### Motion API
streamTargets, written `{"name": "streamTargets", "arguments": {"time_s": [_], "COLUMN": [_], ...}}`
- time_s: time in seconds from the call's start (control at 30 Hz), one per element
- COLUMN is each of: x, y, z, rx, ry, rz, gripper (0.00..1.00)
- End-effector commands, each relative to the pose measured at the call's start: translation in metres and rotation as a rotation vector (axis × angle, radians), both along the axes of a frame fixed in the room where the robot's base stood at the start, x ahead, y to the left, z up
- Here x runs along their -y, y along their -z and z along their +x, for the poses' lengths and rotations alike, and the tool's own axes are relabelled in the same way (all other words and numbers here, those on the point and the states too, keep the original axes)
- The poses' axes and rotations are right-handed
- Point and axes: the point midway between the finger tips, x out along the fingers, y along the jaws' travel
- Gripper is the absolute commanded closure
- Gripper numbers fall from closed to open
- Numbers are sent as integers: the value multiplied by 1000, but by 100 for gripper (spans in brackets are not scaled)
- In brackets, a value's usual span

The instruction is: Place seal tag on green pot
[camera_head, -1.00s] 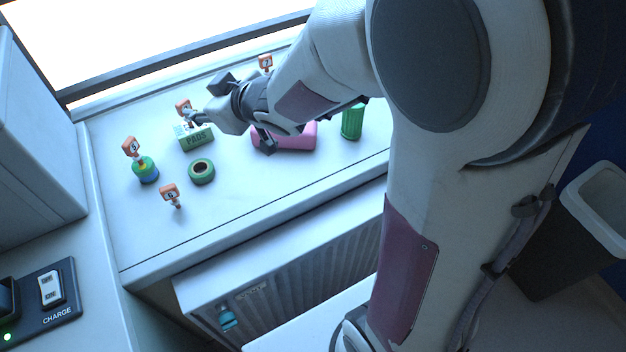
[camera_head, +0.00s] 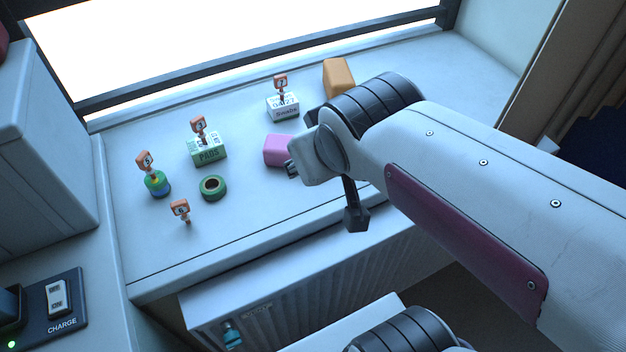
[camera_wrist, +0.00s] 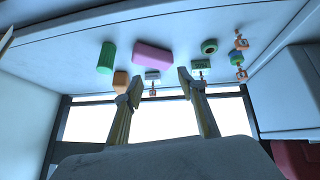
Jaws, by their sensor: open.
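Orange numbered seal tags show in the head view: one upright on the bench (camera_head: 181,211), one on a green, blue and yellow round pot (camera_head: 158,186), one on the green PADS box (camera_head: 208,152), and one on a white box (camera_head: 284,106). My gripper (camera_wrist: 160,88) is open and empty, its two fingers apart. It is above the bench, near the pink block (camera_head: 278,150), and clear of the tags.
A green ring (camera_head: 213,187) lies by the PADS box. An orange block (camera_head: 339,78) stands by the window at the back. A grey cabinet (camera_head: 50,150) borders the bench on the left.

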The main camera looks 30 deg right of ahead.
Motion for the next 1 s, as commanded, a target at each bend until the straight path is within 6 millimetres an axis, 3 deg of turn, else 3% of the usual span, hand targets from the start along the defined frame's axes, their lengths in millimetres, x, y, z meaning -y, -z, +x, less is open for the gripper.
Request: {"name": "streamTargets", "arguments": {"time_s": [0.2,0.4,1.0], "x": [-14,-24,-25], "y": [3,6,7], "z": [-55,-81,-84], "rx": [-90,-138,-145], "ry": [14,10,9], "rz": [73,113,117], "gripper": [60,60,60]}}
